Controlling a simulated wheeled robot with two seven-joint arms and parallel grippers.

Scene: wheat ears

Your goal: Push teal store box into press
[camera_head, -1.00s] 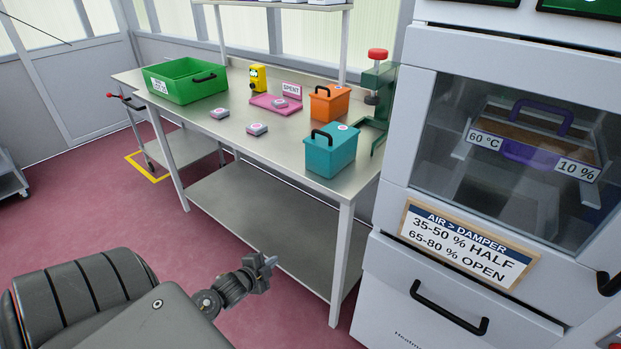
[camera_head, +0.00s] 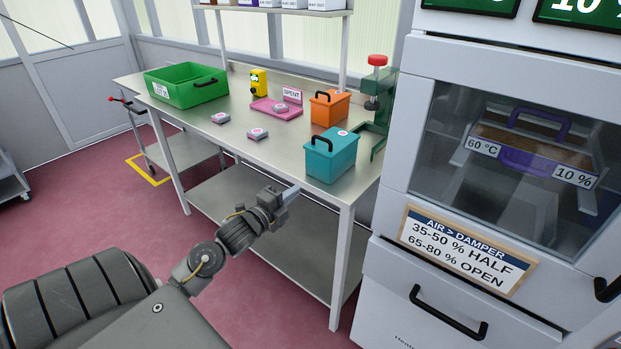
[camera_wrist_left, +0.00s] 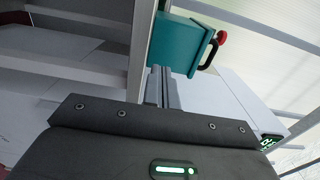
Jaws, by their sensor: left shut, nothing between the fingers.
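The teal store box (camera_head: 331,158) with a black handle sits upright near the front right corner of the steel bench. The press (camera_head: 377,100), a dark green frame with a red knob, stands behind it at the bench's right end, by the tall cabinet. My left gripper (camera_head: 293,190) is shut and empty, just in front of the bench's front edge, to the lower left of the box and apart from it. In the left wrist view the shut fingers (camera_wrist_left: 161,88) point toward the teal box (camera_wrist_left: 178,42).
An orange box (camera_head: 329,108) stands behind the teal box, left of the press. The cabinet (camera_head: 394,210) bounds the right.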

